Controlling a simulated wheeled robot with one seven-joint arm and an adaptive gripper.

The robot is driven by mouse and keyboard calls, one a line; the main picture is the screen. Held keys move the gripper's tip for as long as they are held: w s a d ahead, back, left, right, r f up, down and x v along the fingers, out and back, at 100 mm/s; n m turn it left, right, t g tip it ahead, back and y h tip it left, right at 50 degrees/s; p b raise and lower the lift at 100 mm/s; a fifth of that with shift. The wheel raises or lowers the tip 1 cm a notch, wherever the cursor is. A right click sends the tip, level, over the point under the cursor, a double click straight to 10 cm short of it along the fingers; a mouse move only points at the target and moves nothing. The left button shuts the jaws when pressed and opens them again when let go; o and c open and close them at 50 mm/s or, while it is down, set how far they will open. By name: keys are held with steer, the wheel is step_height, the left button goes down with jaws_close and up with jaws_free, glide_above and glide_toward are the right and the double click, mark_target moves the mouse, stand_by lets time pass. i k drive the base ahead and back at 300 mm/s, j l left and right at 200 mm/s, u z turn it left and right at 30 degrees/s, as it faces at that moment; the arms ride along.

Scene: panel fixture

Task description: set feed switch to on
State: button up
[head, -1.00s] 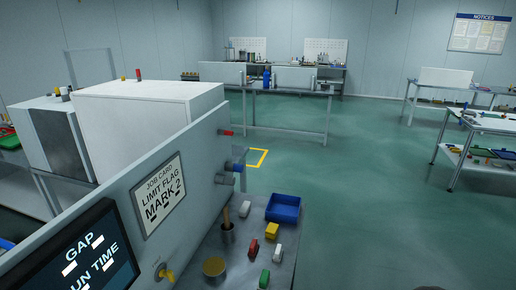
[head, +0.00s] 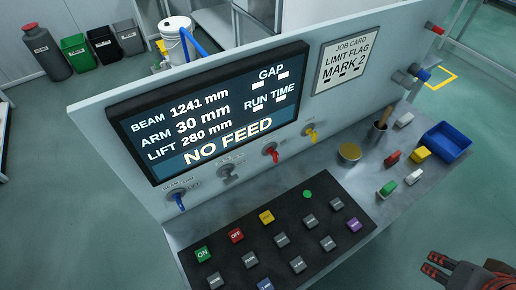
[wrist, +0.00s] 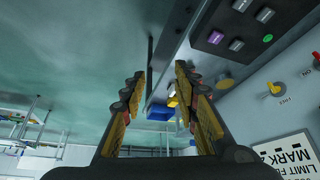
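The upright panel (head: 215,175) carries a row of small switches below its screen: blue (head: 178,200), grey (head: 228,172), red (head: 271,153) and yellow (head: 312,133). Their labels are too small to read, so I cannot tell which is the feed switch. The screen (head: 215,108) reads NO FEED. My gripper (head: 430,268) is at the lower right of the head view, apart from the panel and to the right of the console. In the wrist view my gripper (wrist: 155,95) is open, its fingers wide apart with nothing held. The yellow switch also shows there (wrist: 273,88).
A sloped keypad (head: 275,240) with several coloured buttons lies below the switches. To its right stand a brass-coloured round piece (head: 349,153), a cup with a wooden handle (head: 378,128), small coloured blocks and a blue bin (head: 447,141). Open floor lies right of the console.

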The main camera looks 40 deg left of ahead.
mark_target(275, 155)
steer(key=u, duration=1.65)
